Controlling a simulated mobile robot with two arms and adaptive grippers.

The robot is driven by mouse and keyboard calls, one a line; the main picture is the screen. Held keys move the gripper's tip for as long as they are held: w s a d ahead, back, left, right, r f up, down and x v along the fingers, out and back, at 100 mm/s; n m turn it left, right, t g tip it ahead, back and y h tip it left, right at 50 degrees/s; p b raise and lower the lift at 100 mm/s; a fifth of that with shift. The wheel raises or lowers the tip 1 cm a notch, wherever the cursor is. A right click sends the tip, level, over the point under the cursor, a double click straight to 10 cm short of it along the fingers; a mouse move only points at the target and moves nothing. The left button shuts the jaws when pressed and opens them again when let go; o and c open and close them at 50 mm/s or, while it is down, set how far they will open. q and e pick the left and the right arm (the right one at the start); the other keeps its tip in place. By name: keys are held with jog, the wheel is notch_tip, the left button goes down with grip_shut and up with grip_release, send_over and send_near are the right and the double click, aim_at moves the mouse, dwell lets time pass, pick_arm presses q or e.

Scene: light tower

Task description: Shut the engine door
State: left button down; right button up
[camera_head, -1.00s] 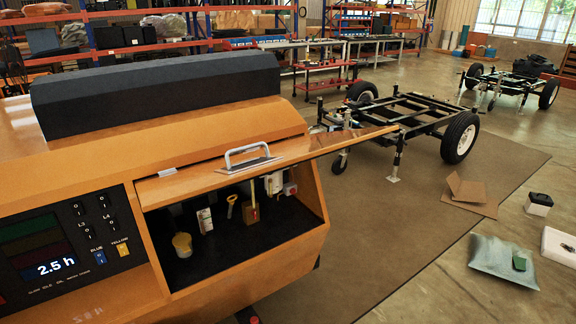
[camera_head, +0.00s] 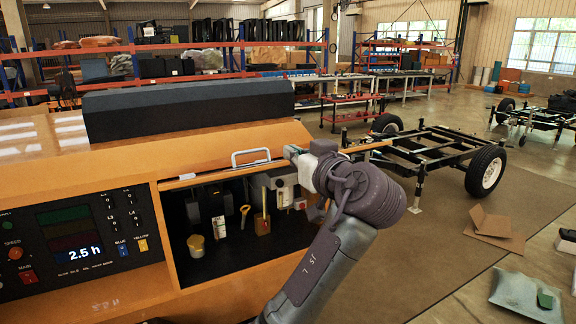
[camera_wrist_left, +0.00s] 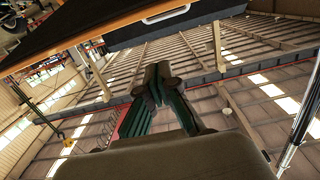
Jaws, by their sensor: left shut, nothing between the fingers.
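The engine door (camera_head: 368,147) is an orange panel, raised and standing out over the open compartment; I see it nearly edge-on. Its pale handle (camera_head: 250,157) is on top, left of my left gripper. My left gripper (camera_head: 298,158) is at the door's front edge, right of the handle, partly hidden by my wrist; I cannot tell whether it touches. In the left wrist view its fingers (camera_wrist_left: 158,84) are shut and empty, with the door's edge (camera_wrist_left: 100,28) and handle (camera_wrist_left: 165,14) above them. My right gripper is not in view.
The open compartment (camera_head: 225,258) holds a yellow-capped part (camera_head: 196,245), a dipstick-like yellow handle (camera_head: 244,212) and other small parts. A control panel (camera_head: 85,235) is to its left. Wheeled frames (camera_head: 430,150) stand behind on the right. Cardboard (camera_head: 492,228) and a bag (camera_head: 527,295) lie on the floor.

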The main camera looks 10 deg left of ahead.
pick_arm(q)
jog(key=p+x, duration=0.1)
jog(key=x, duration=0.2)
jog(key=p+x, duration=0.2)
jog(key=x, duration=0.2)
jog(key=p+x, duration=0.2)
jog(key=x, duration=0.1)
jog(key=shift+a+r, duration=0.2)
jog(key=shift+r, duration=0.1)
jog(key=f, duration=0.1)
jog(key=f+p, duration=0.1)
jog(key=f, duration=0.1)
jog(key=s+d+f+p, duration=0.1)
jog(key=shift+f, duration=0.15)
